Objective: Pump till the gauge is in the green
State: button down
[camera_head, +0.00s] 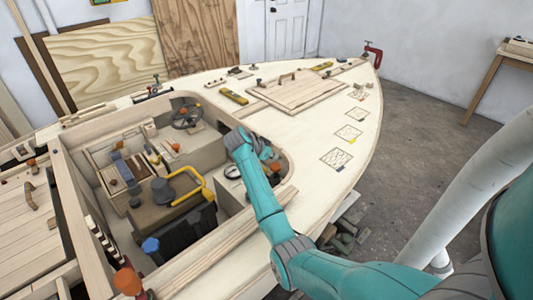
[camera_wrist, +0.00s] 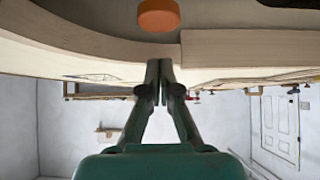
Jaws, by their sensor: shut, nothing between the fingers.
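My gripper (camera_wrist: 160,68) is shut and empty, its two dark fingertips together in the wrist view. An orange knob (camera_wrist: 158,15) is beyond the fingertips at the top of that view, apart from them in the picture. In the head view an orange knob (camera_head: 276,167) shows beside my wrist, at the right edge of the cockpit opening; I cannot tell for sure that it is the same one. A round white-faced dial (camera_head: 232,172) sits just left of my forearm, partly hidden; its needle and any green band are too small to read.
The pale plywood deck (camera_head: 310,115) surrounds the cockpit. Inside are a steering wheel (camera_head: 186,117), a yellow bent rail (camera_head: 195,190) and a blue knob (camera_head: 151,245). An orange-topped post (camera_head: 127,281) stands at the near left. My arm crosses the right cockpit edge.

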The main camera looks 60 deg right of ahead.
aim_at(273, 171)
notch_tip(273, 171, down, 2)
jog(key=shift+f, duration=1)
jog(key=shift+f, duration=2.15)
jog(key=shift+s, duration=0.1)
